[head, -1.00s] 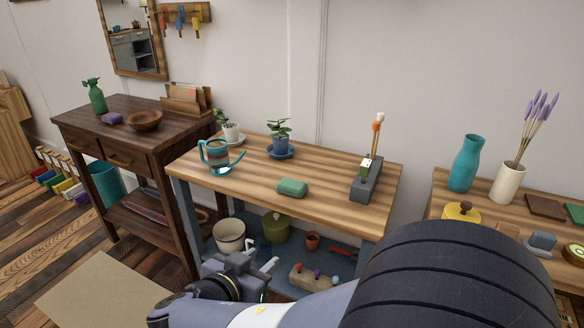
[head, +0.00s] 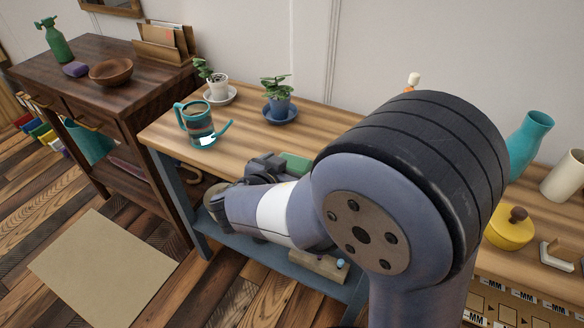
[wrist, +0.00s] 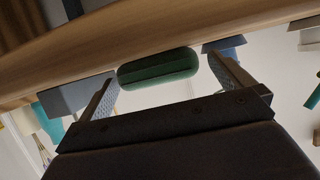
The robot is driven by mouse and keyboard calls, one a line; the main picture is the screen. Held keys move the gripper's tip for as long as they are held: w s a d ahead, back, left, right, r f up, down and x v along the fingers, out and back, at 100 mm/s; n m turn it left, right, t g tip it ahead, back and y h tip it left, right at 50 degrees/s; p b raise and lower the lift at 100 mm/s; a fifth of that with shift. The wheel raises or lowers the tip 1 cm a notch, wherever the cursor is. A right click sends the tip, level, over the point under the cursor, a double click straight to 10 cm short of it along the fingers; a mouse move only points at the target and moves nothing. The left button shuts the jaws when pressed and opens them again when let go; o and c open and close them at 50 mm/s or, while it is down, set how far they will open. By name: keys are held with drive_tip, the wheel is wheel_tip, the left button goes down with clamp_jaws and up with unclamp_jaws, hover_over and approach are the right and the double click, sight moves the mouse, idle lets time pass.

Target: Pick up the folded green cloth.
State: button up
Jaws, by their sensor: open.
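The folded green cloth (head: 295,162) lies on the wooden bench top near its front edge. My arm hides part of it in the head view. In the wrist view the cloth (wrist: 158,70) is a rounded green bundle with a fold line, seen in the gap between the two fingers. My gripper (wrist: 161,74) is open and empty, with one finger on each side of the cloth in the picture. I cannot tell whether the fingertips reach past its near edge.
Plants in a white pot (head: 218,88) and a blue pot (head: 279,104) stand behind. A grey block (wrist: 78,97) shows beside one finger. A yellow lidded pot (head: 510,232) is far right.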

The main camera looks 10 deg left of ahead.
drive_tip(key=shift+w+d+f, duration=0.15)
drive_tip(key=shift+w+f, duration=0.1)
drive_tip(key=shift+w, duration=0.3)
drive_tip(key=shift+c, duration=0.6)
drive_tip(key=c, duration=0.8)
drive_tip(key=shift+r, duration=0.1)
